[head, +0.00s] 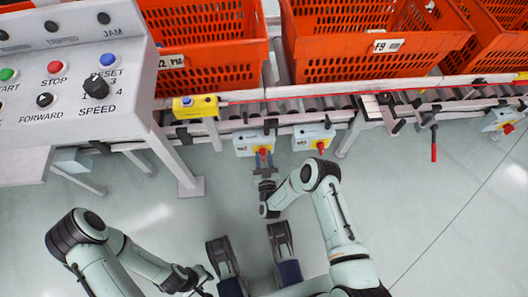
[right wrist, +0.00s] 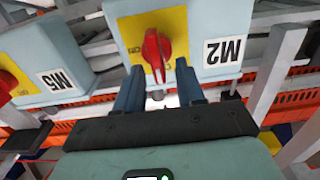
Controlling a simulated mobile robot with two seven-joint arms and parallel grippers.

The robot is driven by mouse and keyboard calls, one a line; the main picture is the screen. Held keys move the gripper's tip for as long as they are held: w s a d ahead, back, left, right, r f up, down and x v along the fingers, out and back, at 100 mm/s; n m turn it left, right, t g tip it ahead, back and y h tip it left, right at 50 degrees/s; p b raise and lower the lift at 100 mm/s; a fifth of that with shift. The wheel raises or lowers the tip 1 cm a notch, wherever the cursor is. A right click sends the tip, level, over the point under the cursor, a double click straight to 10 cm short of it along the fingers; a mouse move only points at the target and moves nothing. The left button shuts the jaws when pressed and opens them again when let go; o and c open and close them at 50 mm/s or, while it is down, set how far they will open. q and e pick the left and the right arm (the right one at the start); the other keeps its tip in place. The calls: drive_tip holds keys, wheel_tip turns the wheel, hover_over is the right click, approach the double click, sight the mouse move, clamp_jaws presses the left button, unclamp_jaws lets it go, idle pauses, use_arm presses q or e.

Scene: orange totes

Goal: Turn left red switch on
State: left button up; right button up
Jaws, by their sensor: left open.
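The left red switch (head: 262,151) is a red knob on a yellow plate, on a pale blue box under the conveyor. In the right wrist view the knob (right wrist: 156,50) appears upside down on the box labelled M2 (right wrist: 225,35). My right gripper (head: 265,170) is at this switch. In the right wrist view its two blue fingers (right wrist: 160,75) are apart, one on each side of the knob's lower end; I cannot tell whether they touch it. My left gripper (head: 205,275) is open, low at the bottom left, away from the switches.
A second red switch (head: 320,147) sits on the neighbouring box to the right. A control panel (head: 75,75) stands at the left. Orange totes (head: 365,55) sit on the roller conveyor (head: 330,102). A red-handled lever (head: 434,145) hangs at the right. The floor in front is clear.

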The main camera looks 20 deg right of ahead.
clamp_jaws()
drive_tip(key=shift+r, duration=0.1)
idle(0.3)
